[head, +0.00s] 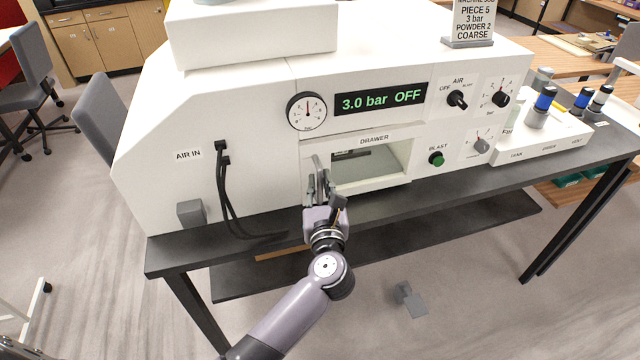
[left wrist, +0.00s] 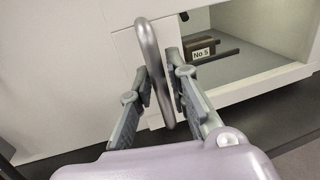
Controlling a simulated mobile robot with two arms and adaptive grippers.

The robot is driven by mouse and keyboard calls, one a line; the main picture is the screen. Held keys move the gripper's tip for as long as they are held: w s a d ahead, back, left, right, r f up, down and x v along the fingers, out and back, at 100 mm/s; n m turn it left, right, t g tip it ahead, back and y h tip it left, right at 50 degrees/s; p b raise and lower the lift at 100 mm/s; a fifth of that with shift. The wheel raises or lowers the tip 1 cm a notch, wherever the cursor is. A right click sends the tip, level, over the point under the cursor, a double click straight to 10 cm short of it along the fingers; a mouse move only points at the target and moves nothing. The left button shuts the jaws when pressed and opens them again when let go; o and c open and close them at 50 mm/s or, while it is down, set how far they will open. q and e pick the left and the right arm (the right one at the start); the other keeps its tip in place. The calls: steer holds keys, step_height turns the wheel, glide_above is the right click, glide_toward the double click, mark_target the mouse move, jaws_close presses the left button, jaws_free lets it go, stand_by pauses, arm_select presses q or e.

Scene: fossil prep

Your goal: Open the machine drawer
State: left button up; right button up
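The white machine (head: 250,110) has a drawer front under the label DRAWER (head: 374,140). A wide opening (head: 385,165) in it shows a grey floor and a dark block, labelled No 5 in the left wrist view (left wrist: 201,52). A grey vertical bar handle (left wrist: 148,45) stands at the left of the opening; it also shows in the head view (head: 318,168). My left gripper (head: 320,185) is at this handle. My right gripper is out of view.
A black table (head: 460,185) carries the machine, its front edge just under my left gripper. Black cables (head: 225,195) hang left of the gripper. Knobs and a green BLAST button (head: 436,159) are to the right. A white rack (head: 540,140) with blue-topped bottles stands at the right.

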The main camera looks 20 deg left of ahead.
arm_select(q)
jaws_close()
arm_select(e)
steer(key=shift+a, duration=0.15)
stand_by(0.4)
